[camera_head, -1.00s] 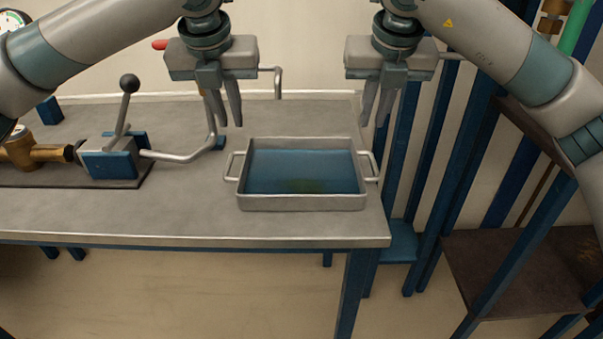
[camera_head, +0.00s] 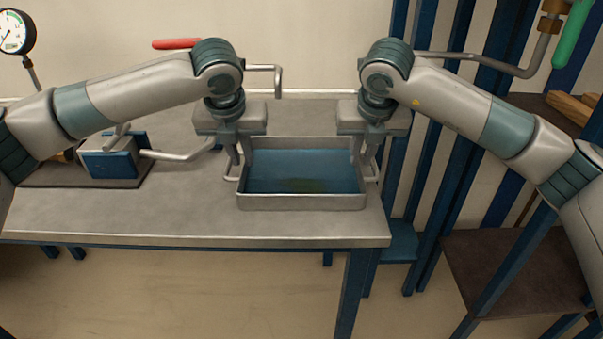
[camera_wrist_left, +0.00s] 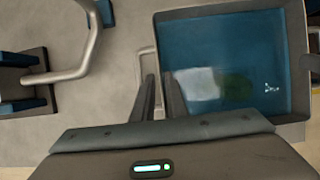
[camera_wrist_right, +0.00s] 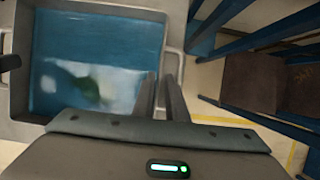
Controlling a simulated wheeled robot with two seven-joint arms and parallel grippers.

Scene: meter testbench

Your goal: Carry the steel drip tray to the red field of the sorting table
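The steel drip tray (camera_head: 302,202) sits level on the bench near its right front corner, with blue-looking liquid inside and a loop handle at each end. My left gripper (camera_head: 240,172) points down at the left handle; its two fingers show a gap in the left wrist view (camera_wrist_left: 159,78). My right gripper (camera_head: 367,172) points down at the right handle, also with a gap between its fingers in the right wrist view (camera_wrist_right: 160,80). The fingers partly hide both handles, and a firm grip is not visible. The sorting table's red field is not recognisable in view.
The grey bench top (camera_head: 130,218) is clear in front of the tray. A blue valve block (camera_head: 110,162) with a bent pipe (camera_head: 180,156) stands to the left. Blue uprights and a brown shelf (camera_head: 490,265) stand beyond the bench's right edge.

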